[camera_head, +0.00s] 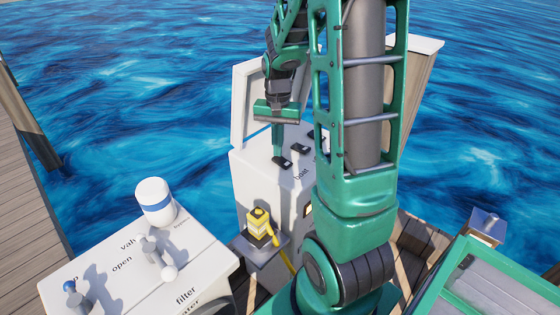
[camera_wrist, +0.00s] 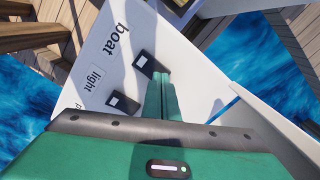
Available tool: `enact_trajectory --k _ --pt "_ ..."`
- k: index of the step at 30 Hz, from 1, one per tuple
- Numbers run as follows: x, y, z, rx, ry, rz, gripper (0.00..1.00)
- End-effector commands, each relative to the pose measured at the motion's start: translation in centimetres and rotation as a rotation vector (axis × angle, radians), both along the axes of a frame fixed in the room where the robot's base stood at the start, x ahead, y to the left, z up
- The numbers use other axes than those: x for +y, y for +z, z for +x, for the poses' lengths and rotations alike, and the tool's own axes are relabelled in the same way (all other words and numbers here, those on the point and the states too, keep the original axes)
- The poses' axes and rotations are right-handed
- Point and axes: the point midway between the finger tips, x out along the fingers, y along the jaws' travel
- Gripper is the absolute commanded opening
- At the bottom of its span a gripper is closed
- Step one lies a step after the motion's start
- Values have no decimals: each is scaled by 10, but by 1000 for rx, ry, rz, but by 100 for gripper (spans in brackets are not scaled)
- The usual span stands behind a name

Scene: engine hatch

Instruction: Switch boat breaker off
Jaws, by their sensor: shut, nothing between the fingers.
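The boat breaker switch (camera_wrist: 150,65) is a small black rocker with a white patch at one end, beside the printed word "boat" in the wrist view. In the head view the same switch (camera_head: 282,161) sits on top of the white breaker box (camera_head: 262,185). My gripper (camera_head: 279,150) is shut and empty, its fingers pointing down at this switch. In the wrist view my fingertips (camera_wrist: 160,78) are right by the switch's black end; I cannot tell whether they touch it.
A similar "light" switch (camera_wrist: 122,103) sits close beside it. The box's raised lid (camera_head: 241,108) stands behind my gripper. A yellow and black device (camera_head: 260,224) is on a ledge in front. A white valve cabinet (camera_head: 115,285) stands at lower left. Water surrounds the dock.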

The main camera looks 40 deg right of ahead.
Motion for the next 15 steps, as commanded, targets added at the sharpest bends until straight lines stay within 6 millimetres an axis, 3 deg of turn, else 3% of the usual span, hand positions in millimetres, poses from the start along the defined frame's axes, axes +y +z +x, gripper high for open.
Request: enact_trajectory --k 15 --pt "0 -7 0 0 0 0 0"
